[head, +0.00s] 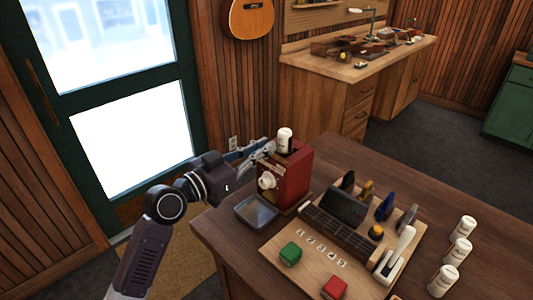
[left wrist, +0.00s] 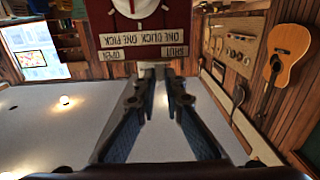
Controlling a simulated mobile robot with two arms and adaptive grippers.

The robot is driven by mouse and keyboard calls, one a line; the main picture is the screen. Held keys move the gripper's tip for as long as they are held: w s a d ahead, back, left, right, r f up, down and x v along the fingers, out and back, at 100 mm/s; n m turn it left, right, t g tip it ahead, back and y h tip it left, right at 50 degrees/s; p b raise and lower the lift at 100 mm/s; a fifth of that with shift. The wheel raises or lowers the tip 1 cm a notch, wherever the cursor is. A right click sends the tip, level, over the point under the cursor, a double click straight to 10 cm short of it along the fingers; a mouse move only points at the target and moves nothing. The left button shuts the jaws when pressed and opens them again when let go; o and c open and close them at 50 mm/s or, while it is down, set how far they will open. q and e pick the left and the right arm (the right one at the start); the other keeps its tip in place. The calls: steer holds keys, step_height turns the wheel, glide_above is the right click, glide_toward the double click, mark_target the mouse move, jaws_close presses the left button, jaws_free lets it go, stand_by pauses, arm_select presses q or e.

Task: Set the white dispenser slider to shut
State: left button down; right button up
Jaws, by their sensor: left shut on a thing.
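The red dispenser (head: 293,178) stands on the wooden counter, with a white round knob on its front. In the left wrist view the dispenser's red face (left wrist: 150,26) appears upside down, with OPEN, SHUT and ONE CLICK ONE PICK labels. My left gripper (head: 266,149) is at the dispenser's upper left side. Its fingertips are closed on the white slider (left wrist: 153,66), which is mostly hidden by them. My right gripper is not in view.
A dark shallow tray (head: 257,212) sits below the dispenser's front. A white bottle (head: 285,140) stands on its top. To the right lies a wooden board with a fretboard, picks, a green block (head: 290,254) and a red block (head: 334,288). Several white bottles stand at right.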

arm_select(q)
steer(key=shift+a, duration=0.15)
steer(key=c, duration=2.4)
jaws_free()
steer(key=shift+w, duration=0.1)
steer(key=o, duration=0.4)
steer(key=shift+a, duration=0.2)
steer(key=v, duration=1.2)
